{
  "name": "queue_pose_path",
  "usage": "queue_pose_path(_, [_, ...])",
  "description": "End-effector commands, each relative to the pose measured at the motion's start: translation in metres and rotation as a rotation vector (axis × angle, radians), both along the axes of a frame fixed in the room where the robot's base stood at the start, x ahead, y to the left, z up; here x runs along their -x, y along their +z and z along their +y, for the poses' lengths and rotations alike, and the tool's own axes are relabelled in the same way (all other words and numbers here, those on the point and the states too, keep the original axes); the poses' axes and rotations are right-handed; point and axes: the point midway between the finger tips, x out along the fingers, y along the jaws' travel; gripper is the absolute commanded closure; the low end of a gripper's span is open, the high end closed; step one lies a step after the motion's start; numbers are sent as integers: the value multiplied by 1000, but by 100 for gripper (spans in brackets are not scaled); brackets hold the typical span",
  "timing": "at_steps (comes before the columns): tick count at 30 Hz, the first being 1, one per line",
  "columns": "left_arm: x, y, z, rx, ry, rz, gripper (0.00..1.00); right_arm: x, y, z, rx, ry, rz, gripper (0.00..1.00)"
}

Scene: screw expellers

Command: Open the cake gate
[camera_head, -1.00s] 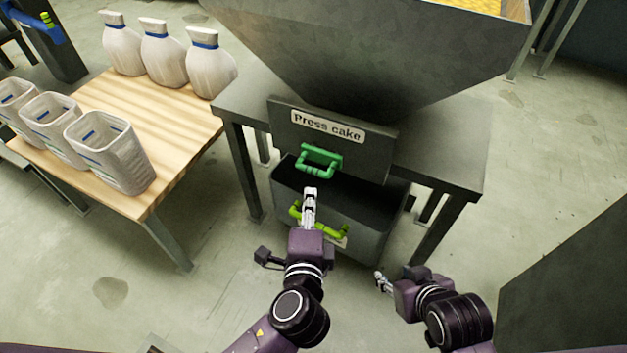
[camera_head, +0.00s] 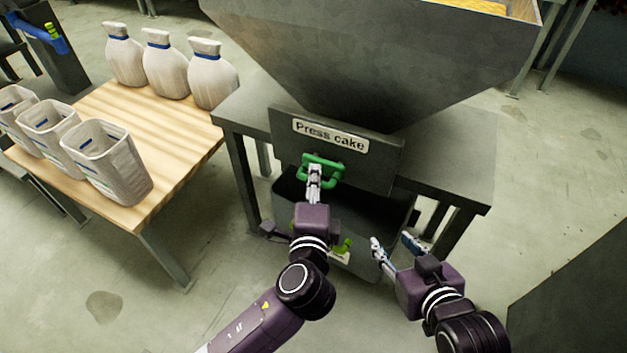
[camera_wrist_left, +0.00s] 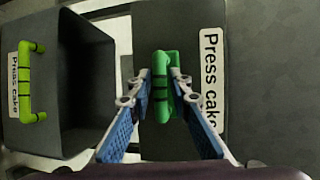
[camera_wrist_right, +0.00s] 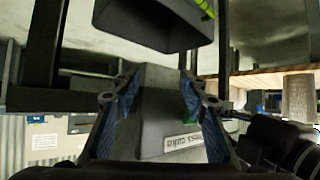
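The cake gate is a dark grey plate (camera_head: 385,165) labelled "Press cake", under the big hopper. Its green handle (camera_head: 335,165) shows on its front, and in the left wrist view the handle (camera_wrist_left: 163,88) lies between my left fingers. My left gripper (camera_head: 314,172) is open at the handle, one finger to each side. It hides part of the handle in the head view. My right gripper (camera_head: 395,240) is open and empty, low and right of the bin. It also shows open in the right wrist view (camera_wrist_right: 157,82).
A dark bin (camera_head: 375,215) with a yellow-green handle (camera_head: 343,246) stands below the gate. A grey table (camera_head: 460,150) carries the hopper (camera_head: 370,60). A wooden table (camera_head: 150,140) at left holds several white bags.

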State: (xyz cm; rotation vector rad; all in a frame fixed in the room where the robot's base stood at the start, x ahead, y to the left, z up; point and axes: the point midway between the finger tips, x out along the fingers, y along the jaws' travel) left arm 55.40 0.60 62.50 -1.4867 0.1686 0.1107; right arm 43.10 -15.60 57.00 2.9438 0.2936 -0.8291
Motion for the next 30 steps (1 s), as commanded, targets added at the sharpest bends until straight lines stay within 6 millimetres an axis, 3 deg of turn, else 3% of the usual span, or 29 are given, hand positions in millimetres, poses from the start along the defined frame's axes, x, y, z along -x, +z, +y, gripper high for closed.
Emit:
queue_pose_path(7, [-1,0,0,1,0,1,82,-1,1,0,-1,0,-6,60])
queue_pose_path(13, [-1,-1,0,1,0,1,100,-1,1,0,-1,0,-5,60])
queue_pose_path(26, [1,-1,1,0,0,3,100,0,0,0,1,0,4,60])
queue_pose_path(30, [8,-1,4,0,1,6,100,18,-17,-7,26,-8,110,60])
